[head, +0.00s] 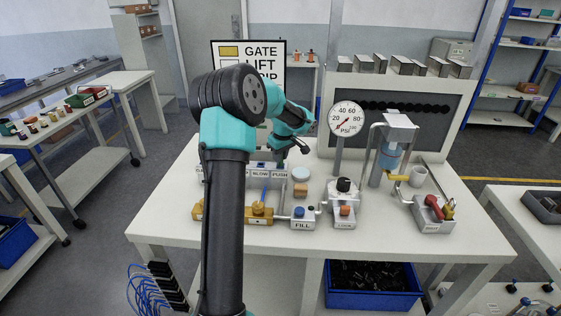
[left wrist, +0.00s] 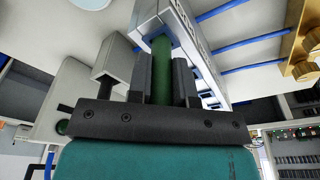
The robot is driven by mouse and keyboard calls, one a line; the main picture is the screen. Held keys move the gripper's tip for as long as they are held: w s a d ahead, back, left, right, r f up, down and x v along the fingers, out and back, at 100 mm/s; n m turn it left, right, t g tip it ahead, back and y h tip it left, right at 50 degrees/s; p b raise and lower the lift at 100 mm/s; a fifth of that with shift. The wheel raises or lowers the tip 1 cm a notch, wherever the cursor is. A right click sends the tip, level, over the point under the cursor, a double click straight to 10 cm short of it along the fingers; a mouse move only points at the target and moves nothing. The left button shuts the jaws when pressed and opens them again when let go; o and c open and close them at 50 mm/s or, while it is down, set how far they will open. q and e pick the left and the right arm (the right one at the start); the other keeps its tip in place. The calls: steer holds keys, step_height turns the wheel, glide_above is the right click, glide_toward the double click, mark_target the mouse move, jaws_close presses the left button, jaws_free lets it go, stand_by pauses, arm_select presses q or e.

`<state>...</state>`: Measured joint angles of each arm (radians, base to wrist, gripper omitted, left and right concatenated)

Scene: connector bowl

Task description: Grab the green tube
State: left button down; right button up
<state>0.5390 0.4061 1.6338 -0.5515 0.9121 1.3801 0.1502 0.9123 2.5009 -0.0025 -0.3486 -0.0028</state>
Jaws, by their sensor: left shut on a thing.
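The green tube (left wrist: 162,68) shows in the left wrist view, between the two dark fingers of my left gripper (left wrist: 160,82). The gripper is shut on it. The tube's far end meets the grey labelled block (left wrist: 183,22); I cannot tell whether it sits inside it. In the head view my left gripper (head: 293,150) is at the back of the white table, behind the block marked SLOW and PUSH (head: 268,173). The tube cannot be made out there, and my left arm covers part of the block. My right gripper is not in view.
A pressure gauge (head: 347,118) stands right of the gripper. The FILL box (head: 304,218), a blue cylinder stand (head: 391,155) and a box with a red handle (head: 433,213) are also on the table (head: 480,215). Blue tubes (left wrist: 238,42) leave the block in the wrist view.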

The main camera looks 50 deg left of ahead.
arm_select(q)
steer(key=shift+r, duration=0.1)
steer(key=shift+r, duration=1.35)
steer(key=s+d+r, duration=0.2)
steer(key=s+d, duration=0.7)
steer(key=d, duration=0.4)
steer(key=shift+s, duration=0.25)
